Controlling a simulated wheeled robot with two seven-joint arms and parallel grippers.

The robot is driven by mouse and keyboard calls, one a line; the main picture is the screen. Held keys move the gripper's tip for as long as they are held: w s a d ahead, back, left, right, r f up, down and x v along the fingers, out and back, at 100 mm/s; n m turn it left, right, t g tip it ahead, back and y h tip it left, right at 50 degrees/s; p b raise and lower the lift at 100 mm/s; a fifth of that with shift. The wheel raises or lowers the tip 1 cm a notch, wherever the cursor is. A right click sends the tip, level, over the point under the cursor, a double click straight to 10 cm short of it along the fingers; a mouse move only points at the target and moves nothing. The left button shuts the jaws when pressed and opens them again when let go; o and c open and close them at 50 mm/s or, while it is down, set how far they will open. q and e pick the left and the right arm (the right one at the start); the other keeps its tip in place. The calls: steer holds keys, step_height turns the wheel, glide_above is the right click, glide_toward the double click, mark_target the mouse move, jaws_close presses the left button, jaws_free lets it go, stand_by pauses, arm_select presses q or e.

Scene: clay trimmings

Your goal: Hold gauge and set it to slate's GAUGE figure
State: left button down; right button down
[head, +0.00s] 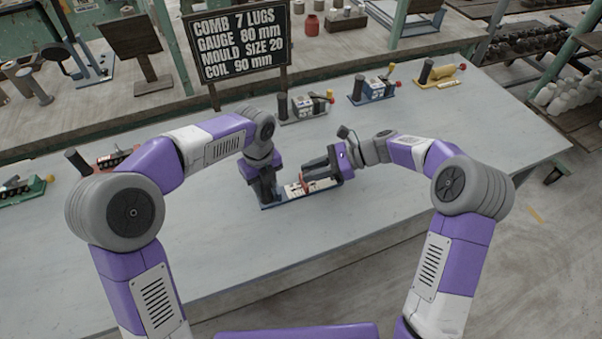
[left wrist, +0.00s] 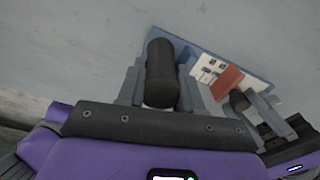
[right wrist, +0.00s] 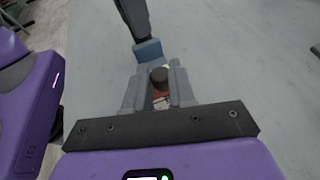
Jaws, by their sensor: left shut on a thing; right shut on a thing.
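The gauge has a blue base (head: 284,204) with a pale printed face (left wrist: 205,68), a red slider (left wrist: 229,81) and a dark upright handle (left wrist: 161,68). It lies near the table's front. My left gripper (left wrist: 160,94) is shut on the handle at the gauge's left end. My right gripper (right wrist: 159,92) is shut on the slider's dark knob (right wrist: 159,77). The scale marks are too small to read, and the grippers partly hide the gauge in the head view. The slate (head: 238,45) reads "GAUGE 80 mm", among other lines.
Similar tools stand along the table's back: a grey one (head: 303,108), a blue one (head: 374,90) and a yellow one (head: 441,74). Red (head: 113,160) and green (head: 20,190) tools stand at the left. The grey table (head: 430,130) is clear right of the gauge.

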steer(key=shift+w+d, duration=0.2)
steer(key=shift+d, duration=0.55)
steer(key=c, duration=0.9)
jaws_free()
steer(key=shift+a, duration=0.1)
steer(key=shift+c, duration=0.2)
steer(key=v, duration=1.2)
steer(key=shift+f, duration=0.1)
arm_select(q)
steer(key=c, duration=0.7)
jaws_free()
steer(key=shift+o, duration=0.2)
